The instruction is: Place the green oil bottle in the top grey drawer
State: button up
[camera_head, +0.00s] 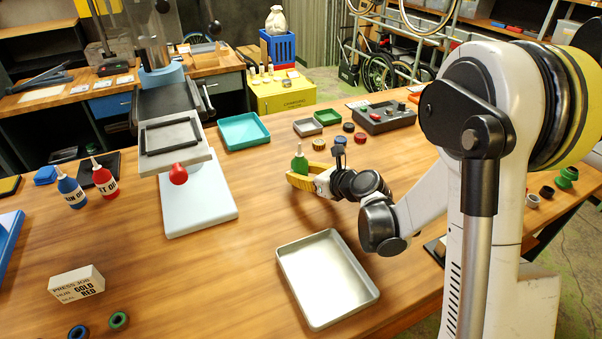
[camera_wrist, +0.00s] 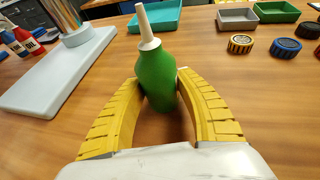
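The green oil bottle (camera_head: 300,160) has a pale nozzle and stands roughly upright over the wooden table. It also shows in the wrist view (camera_wrist: 157,75). My gripper (camera_head: 302,180) has yellow ribbed fingers, one on each side of the bottle. In the wrist view the fingertips (camera_wrist: 162,82) meet the bottle's sides. I cannot tell whether its base touches the table. A grey front (camera_head: 225,84) shows under the back bench at the right end; it looks like a drawer, but I cannot tell for certain. No open grey drawer is visible.
A metal tray (camera_head: 329,320) lies in front of my gripper. A teal tray (camera_head: 243,148), small tins and a control box (camera_head: 385,117) are behind it. The press (camera_head: 180,160) stands left, beside blue (camera_head: 70,191) and red (camera_head: 104,178) bottles. A yellow cabinet (camera_head: 284,97) stands beyond the table.

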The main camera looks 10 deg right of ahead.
jog(key=shift+o, duration=1.4)
